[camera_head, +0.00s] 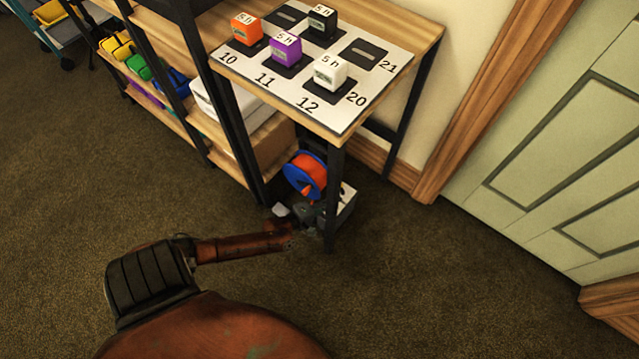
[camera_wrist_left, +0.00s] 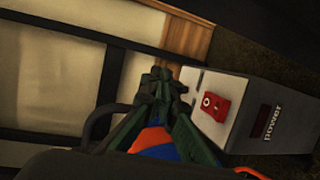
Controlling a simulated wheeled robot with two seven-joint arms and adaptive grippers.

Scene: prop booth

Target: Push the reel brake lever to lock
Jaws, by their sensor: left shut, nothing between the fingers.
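The reel (camera_head: 309,168), orange with a blue rim, stands low under the shelf table at its front corner. In the left wrist view its blue and orange edge (camera_wrist_left: 155,138) shows partly behind my fingers. I cannot make out the brake lever; my gripper covers part of the reel. My left gripper (camera_head: 304,213) is low at the reel's base, its arm reaching in from the lower left. In the wrist view the left gripper (camera_wrist_left: 163,82) is shut and empty, its tips beside the grey power box. Whether it touches the reel I cannot tell. My right gripper is not in view.
A grey box marked "power" (camera_wrist_left: 262,88) with a red switch (camera_wrist_left: 214,107) stands close by the reel. A black table leg (camera_head: 333,200) rises in front. The tabletop (camera_head: 390,30) holds several coloured blocks. Open carpet (camera_head: 420,280) lies to the right, before a green door.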

